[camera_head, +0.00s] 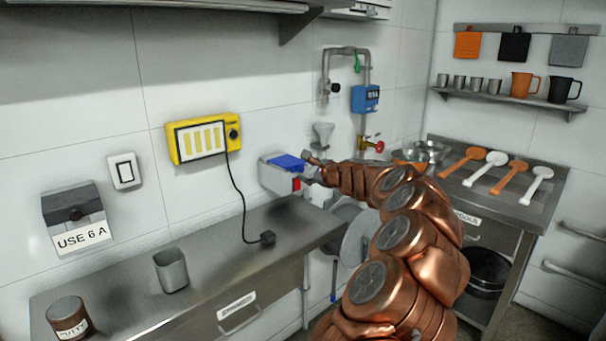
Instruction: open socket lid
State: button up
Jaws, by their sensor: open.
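A pale grey wall box with a blue lid (288,162) is mounted on the wall above the counter's right end; it looks like the lidded socket. A small red spot shows on its right side. My gripper (309,171) is at the right side of this box, close to the blue lid. The fingers are small and partly blended with the box, so I cannot tell whether they touch it. My copper arm comes in from the lower right. A black plug (267,237) lies on the counter, its cable rising to a yellow unit (202,138).
A dark box (73,206) labelled "USE 6 A" and a switch (124,170) are on the left wall. A metal cup (171,270) and a brown jar (69,318) stand on the counter (215,250). Pipes with a blue meter (366,98) and red valve (374,144) are right of the box.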

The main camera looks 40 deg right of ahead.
aim_at(302, 170)
jog(key=shift+m, duration=0.3)
jog(key=shift+s+d+f+p+x, duration=0.1)
jog(key=shift+d+p+x, duration=0.15)
jog(key=shift+x, duration=1)
jog(key=shift+s+d+f+p+x, duration=0.1)
jog(key=shift+d+x, duration=0.2)
jog(key=shift+x, duration=1)
jog(key=shift+s+d+f+p+x, duration=0.1)
jog(key=shift+d+p+x, duration=0.15)
jog(key=shift+x, duration=1)
grip_shut()
